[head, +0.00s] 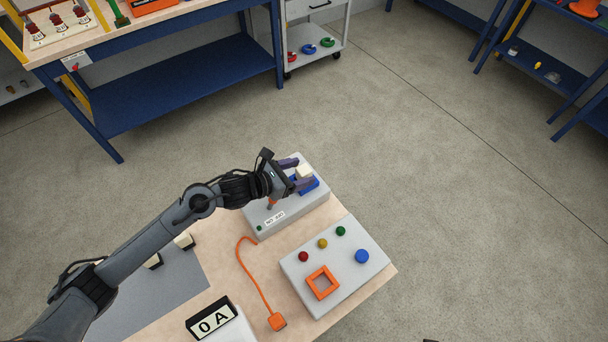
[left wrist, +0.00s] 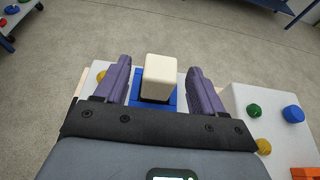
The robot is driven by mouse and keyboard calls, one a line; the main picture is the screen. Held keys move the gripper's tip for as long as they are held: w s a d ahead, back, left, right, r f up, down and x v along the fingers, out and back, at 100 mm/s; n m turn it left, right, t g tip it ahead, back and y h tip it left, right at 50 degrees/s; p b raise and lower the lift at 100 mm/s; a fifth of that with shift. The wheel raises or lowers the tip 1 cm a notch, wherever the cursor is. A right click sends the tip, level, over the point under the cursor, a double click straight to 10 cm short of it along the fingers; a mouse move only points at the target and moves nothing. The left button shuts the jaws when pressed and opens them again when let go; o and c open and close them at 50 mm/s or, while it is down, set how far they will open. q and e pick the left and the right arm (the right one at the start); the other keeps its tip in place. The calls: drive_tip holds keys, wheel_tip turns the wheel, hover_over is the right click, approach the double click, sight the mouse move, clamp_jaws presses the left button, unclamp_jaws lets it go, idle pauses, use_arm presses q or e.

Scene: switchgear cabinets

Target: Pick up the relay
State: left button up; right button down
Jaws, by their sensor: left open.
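The relay is a cream-white block (head: 304,172) seated in a blue socket (head: 309,187) on the grey box at the table's far end. In the left wrist view the relay (left wrist: 159,78) stands between my left gripper's two purple fingers, with a gap on each side. My left gripper (head: 293,170) is open around the relay, and no contact shows. The blue socket (left wrist: 170,104) shows below the relay in the left wrist view. My right gripper is in neither view.
A grey panel (head: 318,277) with coloured buttons and an orange square frame (head: 322,283) stands nearby. An orange cable (head: 252,270) lies on the table. Two cream blocks (head: 184,241) sit by the grey mat (head: 165,290). A display reading "0 A" (head: 212,319) stands in front.

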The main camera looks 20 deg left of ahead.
use_arm(q)
drive_tip(key=shift+x, duration=1.15)
drive_tip(key=shift+c, duration=0.3)
drive_tip(key=c, duration=1)
drive_tip(key=shift+r, duration=0.1)
drive_tip(key=shift+c, duration=0.2)
